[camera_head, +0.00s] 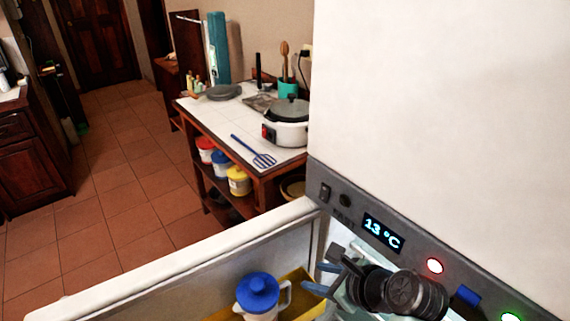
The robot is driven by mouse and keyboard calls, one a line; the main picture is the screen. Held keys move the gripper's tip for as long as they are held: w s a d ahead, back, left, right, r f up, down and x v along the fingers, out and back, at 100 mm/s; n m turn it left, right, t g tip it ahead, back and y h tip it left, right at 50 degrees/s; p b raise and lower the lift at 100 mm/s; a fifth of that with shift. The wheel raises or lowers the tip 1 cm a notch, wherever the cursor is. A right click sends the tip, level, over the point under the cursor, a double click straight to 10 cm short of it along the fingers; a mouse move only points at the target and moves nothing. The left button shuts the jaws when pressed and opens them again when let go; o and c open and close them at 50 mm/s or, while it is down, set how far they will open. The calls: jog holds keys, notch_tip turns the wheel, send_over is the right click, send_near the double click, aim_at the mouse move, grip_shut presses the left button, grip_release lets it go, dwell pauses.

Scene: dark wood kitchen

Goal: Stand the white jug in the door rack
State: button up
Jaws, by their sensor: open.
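The white jug (258,312) with a blue lid (257,292) looks upright at the yellow door rack (299,287) on the inside of the open fridge door. Its handle is on its right side. Its base is below the picture, so I cannot see what it rests on. My gripper (318,278) is open, just right of the jug, with its fingers pointing left towards the handle. A small gap shows between fingers and handle, and nothing is between the fingers.
The open door (180,262) crosses the lower left. The fridge front with a display panel (382,231) fills the right. Behind stands a tiled table (222,116) with a cooker (286,130) and a blue slotted spatula (254,151). The floor (130,185) at left is clear.

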jog(key=w+a+r+n+t+h, duration=0.25)
jog(key=r+n+t, duration=0.35)
jog(key=r, duration=0.9)
jog(key=w+a+r+n+t+h, duration=0.1)
jog(key=w+a+r+n+t, duration=0.2)
jog(key=r+n, duration=0.9)
jog(key=s+a+r+n+t, duration=0.1)
jog(key=s+r+n+t, duration=0.1)
jog(key=s+r, duration=0.3)
jog(key=s+a+r+n+t+h, duration=0.1)
jog(key=s+r+n+t, duration=0.2)
jog(key=r, duration=1)
jog(key=s+a+r+n+t, duration=0.1)
jog(key=s+r+n+t, duration=0.2)
jog(key=s+r, duration=0.6)
jog(key=t, duration=0.2)
jog(key=shift+s+t+h, duration=0.25)
jog(key=shift+t+h, duration=0.1)
jog(key=shift+t, duration=0.05)
jog(key=shift+d, duration=0.15)
